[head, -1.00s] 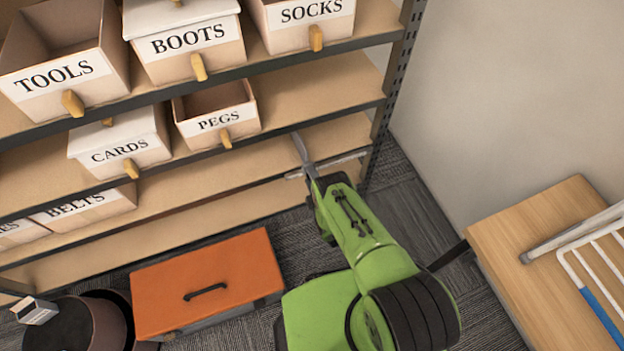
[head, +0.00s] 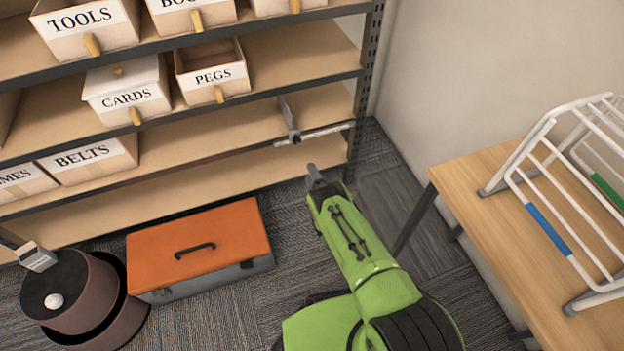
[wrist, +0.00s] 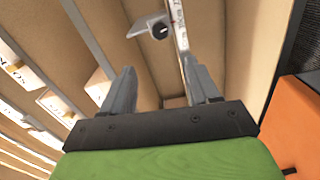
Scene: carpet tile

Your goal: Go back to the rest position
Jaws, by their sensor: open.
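My gripper (head: 313,176) is at the end of my green arm, low in front of the shelving unit in the head view. In the wrist view its two grey fingers (wrist: 160,90) stand apart with nothing between them. A grey metal tool with a long marked bar (head: 315,134) is at the front edge of a lower shelf, just beyond my gripper and apart from it. The wrist view shows its plate with a dark knob (wrist: 158,30) and part of the bar.
The shelving holds labelled boxes, among them PEGS (head: 215,75), CARDS (head: 130,98) and BELTS (head: 85,165). An orange toolbox (head: 215,240) and a round brown bin (head: 85,315) stand on the carpet. A wooden table (head: 455,190) with a white rack (head: 590,290) is at right.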

